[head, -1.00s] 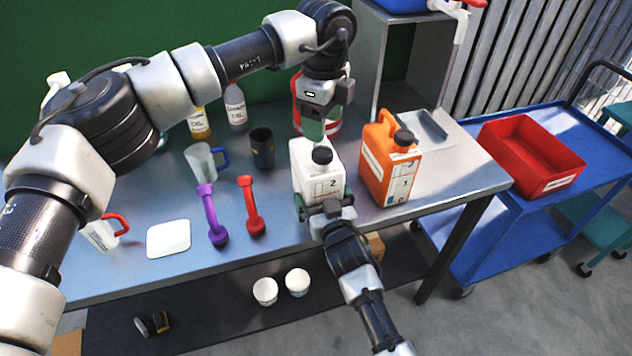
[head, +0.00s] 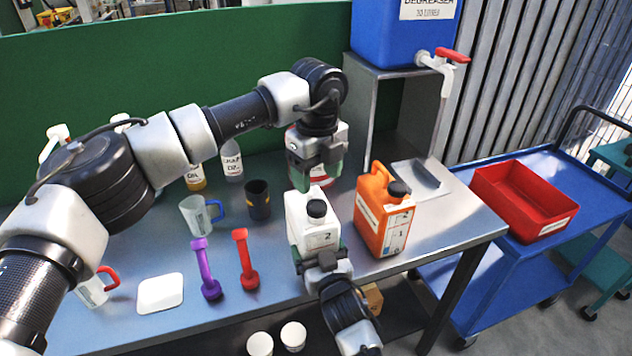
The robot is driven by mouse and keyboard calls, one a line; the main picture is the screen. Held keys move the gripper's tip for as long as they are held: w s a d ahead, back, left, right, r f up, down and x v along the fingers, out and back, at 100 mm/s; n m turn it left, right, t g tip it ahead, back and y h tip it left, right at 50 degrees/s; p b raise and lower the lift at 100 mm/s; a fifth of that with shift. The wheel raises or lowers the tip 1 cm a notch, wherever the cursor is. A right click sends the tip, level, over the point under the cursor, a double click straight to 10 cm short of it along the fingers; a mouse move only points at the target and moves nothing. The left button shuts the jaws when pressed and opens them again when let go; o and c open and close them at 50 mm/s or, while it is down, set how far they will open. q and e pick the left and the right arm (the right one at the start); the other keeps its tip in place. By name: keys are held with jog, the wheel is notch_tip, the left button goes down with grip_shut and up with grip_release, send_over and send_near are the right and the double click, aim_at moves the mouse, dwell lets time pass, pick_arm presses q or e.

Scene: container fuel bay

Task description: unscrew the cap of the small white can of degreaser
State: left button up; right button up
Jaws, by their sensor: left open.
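The small white can (head: 312,236) stands upright near the table's front edge, with its black cap (head: 317,208) on its neck. My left gripper (head: 316,178) points down above the cap, open and empty, with a gap between its fingertips and the cap. My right gripper (head: 321,258) comes from the front, its fingers on either side of the can's lower body, seemingly closed on it. Its fingers partly hide the can's lower front.
An orange can (head: 378,222) stands close on the right. A red bin (head: 522,200) sits on the blue cart (head: 450,185).

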aim_at(317, 204)
pick_arm(q)
jog(key=m, duration=1.5)
jog(key=shift+m, duration=0.4)
jog(key=m, duration=0.5)
jog(key=shift+m, duration=0.4)
jog(key=m, duration=1.1)
jog(key=shift+m, duration=0.4)
jog(key=m, duration=0.5)
jog(key=shift+m, duration=0.4)
jog(key=m, duration=0.5)
jog(key=shift+f, duration=4)
